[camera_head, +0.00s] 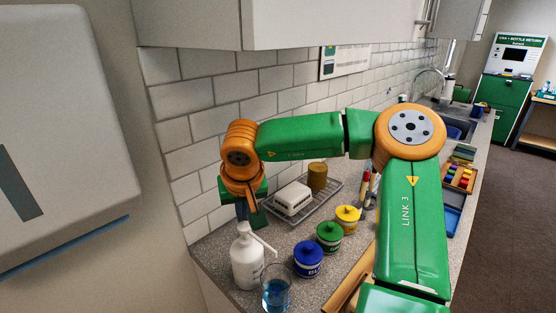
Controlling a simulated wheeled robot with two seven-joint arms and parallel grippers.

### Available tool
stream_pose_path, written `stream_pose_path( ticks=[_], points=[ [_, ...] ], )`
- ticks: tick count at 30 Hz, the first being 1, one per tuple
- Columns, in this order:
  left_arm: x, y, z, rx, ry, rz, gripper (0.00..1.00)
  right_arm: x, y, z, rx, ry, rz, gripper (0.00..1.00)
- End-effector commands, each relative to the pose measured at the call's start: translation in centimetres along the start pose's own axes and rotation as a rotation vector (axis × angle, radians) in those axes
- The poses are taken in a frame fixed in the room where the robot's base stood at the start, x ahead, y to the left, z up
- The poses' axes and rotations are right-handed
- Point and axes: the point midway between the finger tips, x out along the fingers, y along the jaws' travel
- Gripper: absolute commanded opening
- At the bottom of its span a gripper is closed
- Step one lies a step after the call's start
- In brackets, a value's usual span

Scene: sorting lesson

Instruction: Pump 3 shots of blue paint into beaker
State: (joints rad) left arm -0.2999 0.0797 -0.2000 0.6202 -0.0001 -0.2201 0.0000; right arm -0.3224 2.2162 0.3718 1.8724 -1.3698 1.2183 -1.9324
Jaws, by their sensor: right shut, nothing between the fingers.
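A white pump bottle (247,264) stands at the near left end of the counter, its spout pointing right and down toward the beaker. A clear beaker (276,296) with blue liquid in it stands in front of the spout, partly cut by the bottom edge. A blue lidded jar (308,262) stands just right of it. My right gripper (243,215) points down directly over the pump head, shut and empty. I cannot tell whether its fingertips touch the pump head. My left gripper is out of view.
A green jar (329,238) and a yellow jar (347,217) stand behind the blue one. A wire rack (295,222) holds a white block and a brown cylinder near the tiled wall. A white dispenser (60,130) fills the left side. My right arm crosses the counter.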

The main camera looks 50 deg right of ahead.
Motion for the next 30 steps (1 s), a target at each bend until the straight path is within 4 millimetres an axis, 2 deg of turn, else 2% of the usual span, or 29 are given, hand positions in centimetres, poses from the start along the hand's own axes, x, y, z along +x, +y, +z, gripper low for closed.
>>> stream_pose_path(
  ticks=[19,30],
  points=[
    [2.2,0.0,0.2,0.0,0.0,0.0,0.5,2.3,0.0,1.0,0.0,-0.002,0.002,0.0],
    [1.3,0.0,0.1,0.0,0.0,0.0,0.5,1.5,0.0,0.7,0.0,-0.005,0.002,0.0]
  ],
)
